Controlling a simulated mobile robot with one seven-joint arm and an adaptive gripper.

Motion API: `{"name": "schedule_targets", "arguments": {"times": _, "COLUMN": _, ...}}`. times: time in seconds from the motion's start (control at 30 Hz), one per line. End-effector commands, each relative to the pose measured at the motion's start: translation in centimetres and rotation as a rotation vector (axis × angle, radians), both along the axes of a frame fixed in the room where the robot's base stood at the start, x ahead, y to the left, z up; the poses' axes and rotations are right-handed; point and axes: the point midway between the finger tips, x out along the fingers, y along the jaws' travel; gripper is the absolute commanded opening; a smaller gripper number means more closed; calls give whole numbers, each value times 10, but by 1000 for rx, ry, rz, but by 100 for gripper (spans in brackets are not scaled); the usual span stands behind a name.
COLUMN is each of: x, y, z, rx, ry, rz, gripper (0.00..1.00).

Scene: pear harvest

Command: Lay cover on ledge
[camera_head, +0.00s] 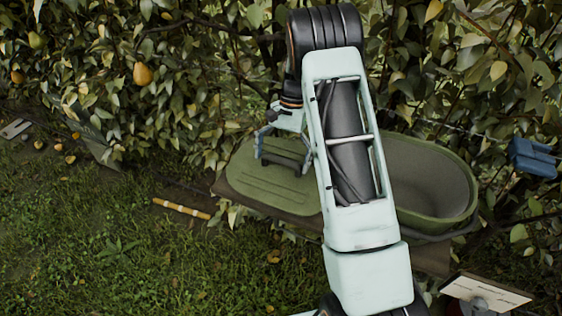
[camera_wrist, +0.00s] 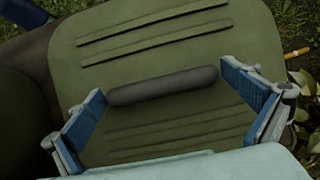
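The green cover (camera_head: 265,185) lies flat on the brown ledge (camera_head: 222,187), left of the open green bin (camera_head: 440,212). The cover has raised ribs and a dark grey bar handle, seen whole in the wrist view (camera_wrist: 165,85). My gripper (camera_head: 283,148) is over the cover at its handle. In the wrist view its blue-padded fingers (camera_wrist: 163,100) are wide apart, one beyond each end of the handle, with a small gap at the right end. Contact at the left end is unclear. My arm hides part of the bin and the cover's right side.
A leafy hedge with a yellow pear (camera_head: 143,74) stands behind. A blue object (camera_head: 533,158) hangs at the right, and a white sign (camera_head: 487,290) is at lower right. The grass at left is mostly open.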

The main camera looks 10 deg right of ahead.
Motion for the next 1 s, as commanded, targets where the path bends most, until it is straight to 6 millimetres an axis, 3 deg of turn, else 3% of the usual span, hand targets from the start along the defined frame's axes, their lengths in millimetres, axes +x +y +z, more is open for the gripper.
{"name": "schedule_targets", "arguments": {"times": 0.33, "x": 4, "y": -2, "z": 12, "rx": 0, "ry": -4, "rz": -1, "gripper": 100}}
{"name": "schedule_targets", "arguments": {"times": 0.7, "x": 27, "y": -19, "z": 82, "rx": 0, "ry": -4, "rz": -1, "gripper": 100}}
{"name": "schedule_targets", "arguments": {"times": 1.0, "x": 37, "y": -27, "z": 112, "rx": 0, "ry": 0, "rz": 0, "gripper": 100}}
